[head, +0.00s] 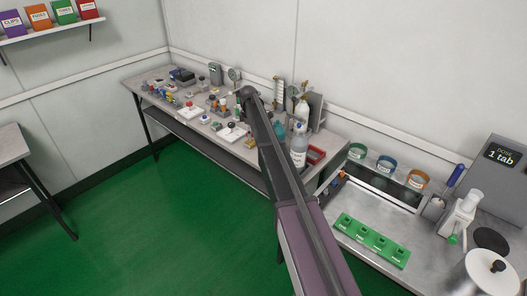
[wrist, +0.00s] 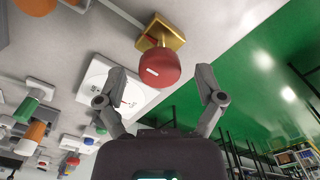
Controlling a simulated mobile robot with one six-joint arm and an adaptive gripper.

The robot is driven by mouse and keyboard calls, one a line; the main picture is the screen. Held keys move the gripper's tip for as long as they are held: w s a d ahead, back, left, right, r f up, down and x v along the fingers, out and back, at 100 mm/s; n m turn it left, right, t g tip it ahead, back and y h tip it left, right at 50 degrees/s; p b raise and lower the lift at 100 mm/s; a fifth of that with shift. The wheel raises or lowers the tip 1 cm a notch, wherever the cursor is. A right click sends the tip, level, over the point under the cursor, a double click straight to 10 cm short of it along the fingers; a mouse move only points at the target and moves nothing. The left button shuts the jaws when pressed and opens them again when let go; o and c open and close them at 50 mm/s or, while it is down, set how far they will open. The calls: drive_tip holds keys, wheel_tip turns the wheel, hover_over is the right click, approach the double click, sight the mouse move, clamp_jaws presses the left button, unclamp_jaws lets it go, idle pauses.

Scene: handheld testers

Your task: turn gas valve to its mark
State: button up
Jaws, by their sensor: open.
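A red round knob (wrist: 158,68) on a square brass base (wrist: 172,38) shows in the wrist view; it looks like the gas valve. A short white line shows on the knob's face. My gripper (wrist: 162,76) is open, one finger on each side of the knob in the picture; I cannot tell whether either touches it. A white plate (wrist: 97,83) with dark print and a small red line lies left of the knob, partly behind the left finger. In the head view my arm hides my gripper, and I cannot single out the valve.
A counter with a green block (head: 371,240) stands at right. The green floor (head: 190,210) is clear.

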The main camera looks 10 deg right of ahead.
drive_tip(key=m, duration=0.5)
drive_tip(key=shift+m, duration=0.3)
drive_tip(key=m, duration=0.5)
drive_tip(key=shift+m, duration=0.3)
wheel_tip(320, 180, up, 14)
drive_tip(key=p, duration=1.4)
drive_tip(key=s+f+m+b, duration=0.2)
drive_tip(key=s, duration=2.8)
drive_tip(key=shift+f+m, duration=0.15)
drive_tip(key=shift+m, duration=0.25)
drive_tip(key=shift+d, duration=0.1)
drive_tip(key=s+m, duration=0.1)
drive_tip(key=s, duration=1.4)
drive_tip(key=shift+s, duration=0.1)
